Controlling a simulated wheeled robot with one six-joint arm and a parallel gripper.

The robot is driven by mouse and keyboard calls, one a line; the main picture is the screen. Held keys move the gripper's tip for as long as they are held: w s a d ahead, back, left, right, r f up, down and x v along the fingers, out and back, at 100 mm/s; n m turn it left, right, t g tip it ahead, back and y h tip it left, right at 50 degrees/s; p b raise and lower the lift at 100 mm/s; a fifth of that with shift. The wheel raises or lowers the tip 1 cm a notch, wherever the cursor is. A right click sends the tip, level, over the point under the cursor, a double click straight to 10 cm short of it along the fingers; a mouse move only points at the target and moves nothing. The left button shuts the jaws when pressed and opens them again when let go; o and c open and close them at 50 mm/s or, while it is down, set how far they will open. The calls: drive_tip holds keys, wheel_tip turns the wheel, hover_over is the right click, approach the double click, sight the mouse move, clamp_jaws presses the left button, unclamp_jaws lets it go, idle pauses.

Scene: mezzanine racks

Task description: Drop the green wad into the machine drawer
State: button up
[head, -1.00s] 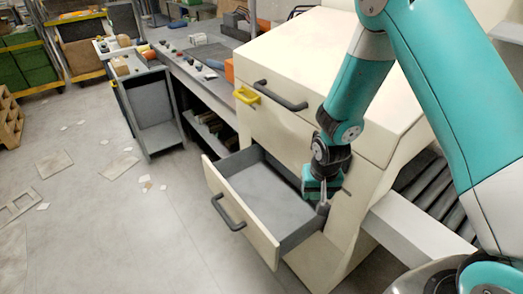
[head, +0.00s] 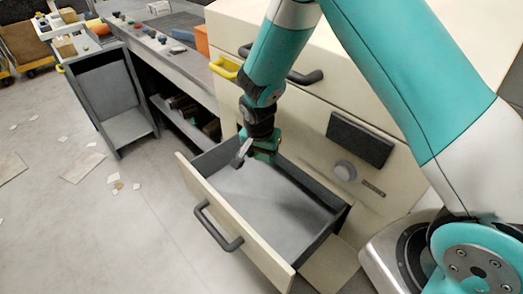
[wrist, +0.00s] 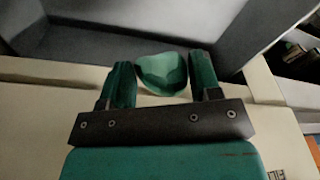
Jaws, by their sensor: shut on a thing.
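The green wad (wrist: 162,73) is held between the two green fingers of my gripper (wrist: 162,85) in the wrist view. My gripper (head: 245,158) shows in the head view at the back left of the open machine drawer (head: 245,232), close to its rear edge. The wad is hard to make out in the head view. The drawer is pulled out, with a cream front, a black handle and a bare grey floor. In the wrist view, the grey drawer interior (wrist: 100,45) lies beyond the fingertips. I cannot tell how high the wad is above it.
The cream machine (head: 310,110) stands behind the drawer, with a black handle, a yellow handle (head: 225,67), a dark panel (head: 360,139) and a round knob. A grey bench with an open shelf is to the left. The floor at left is mostly free, with scattered scraps.

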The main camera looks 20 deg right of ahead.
sight(262, 161)
drive_tip(key=shift+f+b, duration=1.2)
drive_tip(key=shift+f, duration=0.8)
drive_tip(key=o, duration=1)
drive_tip(key=shift+c, duration=0.2)
wheel_tip(262, 161, up, 17)
drive_tip(key=s+a, duration=0.1)
drive_tip(key=s, duration=0.1)
drive_tip(key=shift+a+r, duration=0.15)
drive_tip(key=shift+a, duration=0.2)
